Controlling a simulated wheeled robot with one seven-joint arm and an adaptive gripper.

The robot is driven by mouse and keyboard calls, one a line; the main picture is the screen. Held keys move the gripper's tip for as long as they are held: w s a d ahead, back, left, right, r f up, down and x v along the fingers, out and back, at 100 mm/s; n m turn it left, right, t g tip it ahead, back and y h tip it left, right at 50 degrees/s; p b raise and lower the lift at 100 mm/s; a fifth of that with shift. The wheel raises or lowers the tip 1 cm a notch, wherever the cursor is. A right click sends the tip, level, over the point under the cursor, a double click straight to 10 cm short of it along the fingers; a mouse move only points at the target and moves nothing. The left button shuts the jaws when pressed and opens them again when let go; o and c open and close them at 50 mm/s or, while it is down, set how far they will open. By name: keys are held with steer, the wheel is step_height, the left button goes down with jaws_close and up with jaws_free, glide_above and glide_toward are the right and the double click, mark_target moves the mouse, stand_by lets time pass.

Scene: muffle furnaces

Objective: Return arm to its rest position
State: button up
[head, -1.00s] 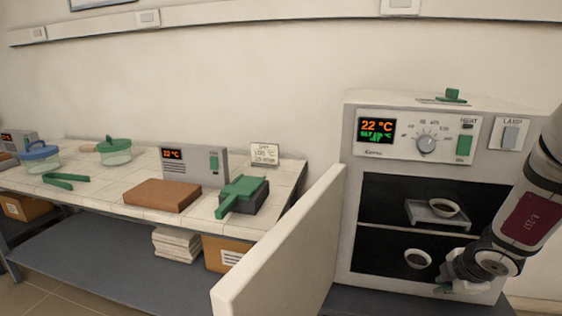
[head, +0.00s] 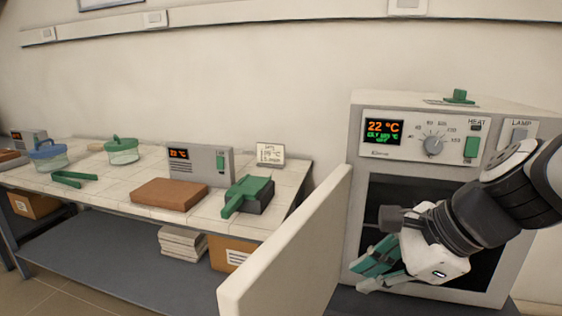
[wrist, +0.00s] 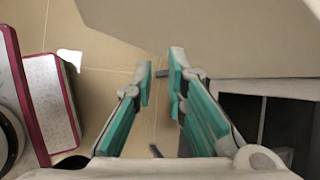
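My gripper (head: 362,275), with green-padded fingers, is in front of the furnace's open chamber in the head view, pointing down and left toward the open door (head: 285,255). In the wrist view the fingers (wrist: 162,70) are apart with nothing between them, above the tan tiled floor. My arm crosses the front of the furnace (head: 352,215), whose display reads 22 °C. My arm and gripper cover most of the dark chamber (head: 385,190); no dish shows inside it now.
The worktable (head: 105,195) at left holds a brown block (head: 169,194), a grey controller (head: 200,165), a green-and-black device (head: 248,196), green tongs (head: 74,179) and lidded glass dishes (head: 122,152). The open door stands between table and furnace.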

steer(key=s+d+n+g+h, duration=0.2)
steer(key=s+d+n+h, duration=0.1)
steer(key=s+n, duration=0.65)
steer(key=s+d+n+g+h, duration=0.2)
steer(key=s+d+n+h, duration=0.1)
steer(key=s+n, duration=0.65)
step_height(320, 180, up, 18)
steer(key=t+p, duration=0.3)
steer(key=p, duration=1.4)
steer(key=shift+s+r+t, duration=0.15)
steer(key=shift+t, duration=0.15)
